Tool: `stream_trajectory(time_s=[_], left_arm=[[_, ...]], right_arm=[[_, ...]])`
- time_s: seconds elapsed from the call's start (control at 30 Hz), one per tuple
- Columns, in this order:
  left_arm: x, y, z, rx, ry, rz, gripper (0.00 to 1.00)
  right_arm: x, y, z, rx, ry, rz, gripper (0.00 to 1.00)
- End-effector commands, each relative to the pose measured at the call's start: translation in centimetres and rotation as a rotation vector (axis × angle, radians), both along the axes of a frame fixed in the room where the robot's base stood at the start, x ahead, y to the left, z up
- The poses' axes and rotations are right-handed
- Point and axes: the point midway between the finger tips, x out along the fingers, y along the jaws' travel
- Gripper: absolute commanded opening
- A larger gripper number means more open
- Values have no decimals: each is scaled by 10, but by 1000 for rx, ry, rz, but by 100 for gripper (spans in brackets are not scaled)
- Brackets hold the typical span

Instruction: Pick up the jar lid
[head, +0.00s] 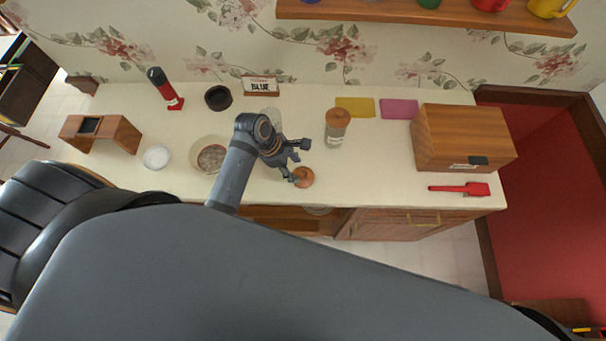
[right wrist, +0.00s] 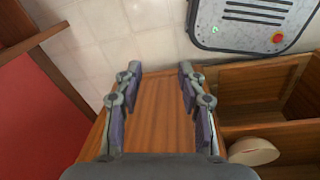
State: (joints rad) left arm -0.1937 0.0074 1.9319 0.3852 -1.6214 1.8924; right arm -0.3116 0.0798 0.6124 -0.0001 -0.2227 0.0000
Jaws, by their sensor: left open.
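A round brown wooden lid (head: 303,177) lies near the front edge of the counter in the head view. A glass jar (head: 335,136) stands upright behind and right of it, with a brown round top on it. My left gripper (head: 299,163) is open over the counter, close to the loose lid; one fingertip is at the lid's left edge. I cannot tell whether they touch. My right gripper (right wrist: 160,75) shows in the right wrist view, open with nothing between its fingers, in front of a wooden panel.
On the counter (head: 385,165), a bowl (head: 197,158) and a white dish (head: 156,157) stand left of my left arm. A wooden box (head: 463,138) and a red tool (head: 465,189) are at the right. A shelf (head: 430,14) hangs above. The counter between jar and box is clear.

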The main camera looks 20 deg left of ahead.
Motion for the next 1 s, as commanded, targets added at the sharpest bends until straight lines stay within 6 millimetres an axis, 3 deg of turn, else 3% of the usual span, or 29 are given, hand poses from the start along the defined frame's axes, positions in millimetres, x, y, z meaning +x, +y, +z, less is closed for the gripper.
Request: stream_trajectory(time_s=[0.17, 0.27, 0.47, 0.7, 1.0], left_arm=[[2, -3, -5, -1, 2, -1, 52], [6, -9, -19, -1, 4, -1, 52], [10, -18, -46, 0, 1, -1, 52], [11, -18, -49, 2, -2, -1, 52], [10, -18, -49, 1, -1, -1, 11]], right_arm=[[18, -3, 7, -3, -27, 2, 40], [24, -3, 16, -3, -38, 3, 40], [19, -3, 20, -3, -30, 2, 40], [12, -2, 19, -3, -18, 2, 40], [12, 3, 18, 4, -19, 0, 40]])
